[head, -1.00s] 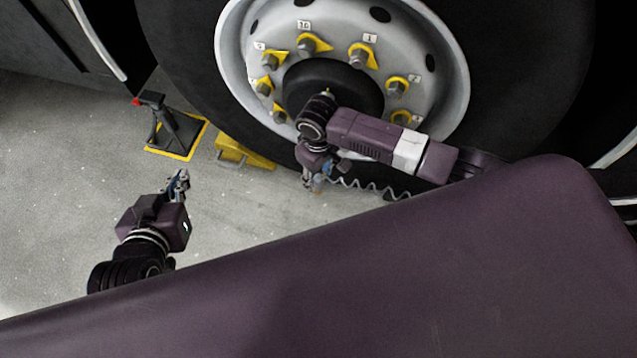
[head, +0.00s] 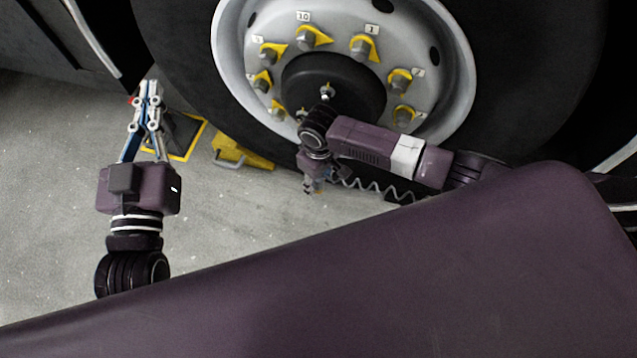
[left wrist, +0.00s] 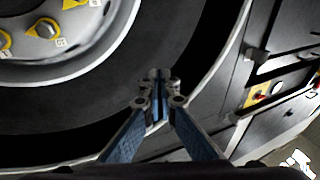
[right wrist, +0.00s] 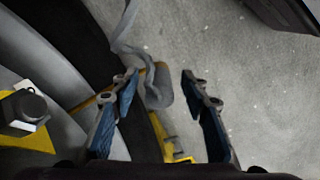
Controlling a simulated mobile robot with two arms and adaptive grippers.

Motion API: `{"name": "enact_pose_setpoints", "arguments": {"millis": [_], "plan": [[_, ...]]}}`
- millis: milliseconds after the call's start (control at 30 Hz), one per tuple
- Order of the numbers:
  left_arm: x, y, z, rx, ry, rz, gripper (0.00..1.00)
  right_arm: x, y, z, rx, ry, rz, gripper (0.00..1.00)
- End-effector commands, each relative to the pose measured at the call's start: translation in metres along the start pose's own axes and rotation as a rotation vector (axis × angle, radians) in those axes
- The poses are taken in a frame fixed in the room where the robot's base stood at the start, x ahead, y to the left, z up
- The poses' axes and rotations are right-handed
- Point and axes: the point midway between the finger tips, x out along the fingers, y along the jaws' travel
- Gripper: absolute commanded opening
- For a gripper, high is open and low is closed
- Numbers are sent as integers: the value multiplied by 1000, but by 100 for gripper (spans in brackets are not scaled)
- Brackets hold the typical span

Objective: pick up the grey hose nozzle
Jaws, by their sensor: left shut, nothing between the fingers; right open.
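The grey hose nozzle (right wrist: 156,85) hangs in the right wrist view, with its grey hose (right wrist: 125,30) running up from it. My right gripper (right wrist: 160,84) is open, and the nozzle shows between its fingers, closer to the left finger. Whether it lies fully between the pads I cannot tell. In the head view my right gripper (head: 312,186) points down in front of the tyre, and the coiled hose (head: 372,189) runs right from it. My left gripper (head: 150,88) is shut and empty, away to the left; it also shows in the left wrist view (left wrist: 158,76).
The big wheel (head: 240,60) with yellow nut pointers stands behind my right arm. A black jack stand (head: 184,132) and a yellow chock (head: 238,153) are on the floor by the tyre. The grey floor (head: 50,190) at left is clear.

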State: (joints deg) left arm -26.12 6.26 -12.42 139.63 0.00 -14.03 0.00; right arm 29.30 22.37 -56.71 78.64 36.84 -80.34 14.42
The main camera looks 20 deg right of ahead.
Motion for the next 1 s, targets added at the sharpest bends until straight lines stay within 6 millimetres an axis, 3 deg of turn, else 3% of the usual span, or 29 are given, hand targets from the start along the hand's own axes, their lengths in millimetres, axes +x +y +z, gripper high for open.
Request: {"name": "enact_pose_setpoints", "arguments": {"millis": [200, 433, 800, 1000], "plan": [[0, 2, -18, -3, 84, 4, 0, 7, 0, 0, 0, -1, 1, 42], [0, 2, -19, -3, 86, 5, 0, 7, 0, 0, 0, 0, 1, 40], [0, 2, -18, -2, 84, 4, 0, 6, 0, 0, 0, 0, 1, 0], [0, 2, -18, -2, 84, 4, 0, 6, 0, 0, 0, 0, 1, 0]]}}
